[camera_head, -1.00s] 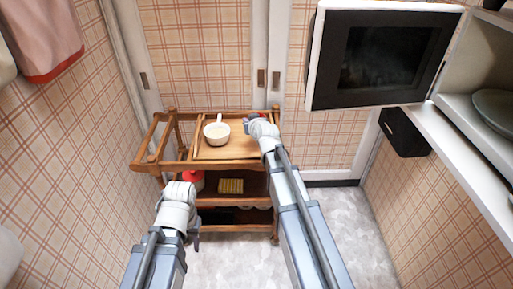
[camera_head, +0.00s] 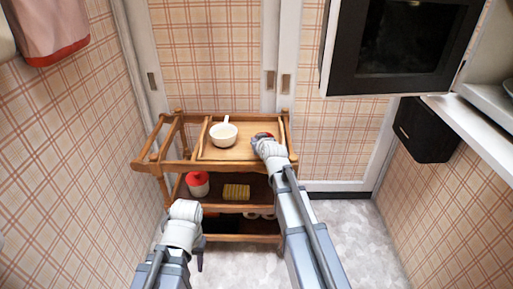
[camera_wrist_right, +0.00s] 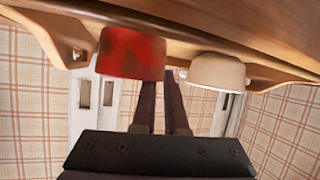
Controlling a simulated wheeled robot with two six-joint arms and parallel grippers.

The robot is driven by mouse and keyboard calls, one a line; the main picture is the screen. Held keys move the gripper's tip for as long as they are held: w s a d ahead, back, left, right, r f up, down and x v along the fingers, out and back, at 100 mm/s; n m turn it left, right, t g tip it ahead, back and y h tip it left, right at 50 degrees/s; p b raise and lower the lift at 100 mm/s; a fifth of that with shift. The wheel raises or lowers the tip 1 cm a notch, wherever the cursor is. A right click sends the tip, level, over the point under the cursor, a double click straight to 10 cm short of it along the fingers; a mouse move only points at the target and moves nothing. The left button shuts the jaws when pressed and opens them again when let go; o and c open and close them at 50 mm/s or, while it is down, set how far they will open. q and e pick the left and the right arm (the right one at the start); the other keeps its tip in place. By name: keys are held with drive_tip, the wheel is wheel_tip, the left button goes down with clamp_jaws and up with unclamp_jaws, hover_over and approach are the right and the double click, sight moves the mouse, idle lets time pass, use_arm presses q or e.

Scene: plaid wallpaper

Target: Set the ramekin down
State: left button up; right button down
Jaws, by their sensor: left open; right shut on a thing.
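The red ramekin (camera_head: 262,136) is at the right part of the wooden tray (camera_head: 238,154) on top of the trolley. It shows larger in the right wrist view (camera_wrist_right: 131,53), where the picture appears upside down. My right gripper (camera_wrist_right: 165,100) is shut on the ramekin; in the head view the gripper (camera_head: 264,143) partly hides it. I cannot tell whether the ramekin's base touches the tray. My left gripper (camera_head: 199,260) is open and empty, low in front of the trolley.
A white pan with a handle (camera_head: 223,135) stands on the tray left of the ramekin; it also shows in the wrist view (camera_wrist_right: 216,72). A red-lidded jar (camera_head: 198,186) and a yellow item (camera_head: 236,191) are on the shelf below. A microwave (camera_head: 400,45) is at upper right.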

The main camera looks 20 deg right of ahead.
drive_tip(key=shift+f, duration=0.55)
use_arm(q)
drive_tip(key=shift+f, duration=0.45)
use_arm(e)
drive_tip(key=shift+r, duration=0.15)
use_arm(q)
drive_tip(key=shift+f, duration=0.15)
use_arm(e)
drive_tip(key=c, duration=0.9)
unclamp_jaws()
drive_tip(key=shift+c, duration=0.2)
drive_tip(key=shift+s+r, duration=0.1)
use_arm(q)
wheel_tip(320, 180, up, 5)
drive_tip(key=p, duration=0.4)
drive_tip(key=shift+p, duration=0.4)
use_arm(e)
drive_tip(key=v, duration=1.1)
drive_tip(key=shift+s, duration=0.35)
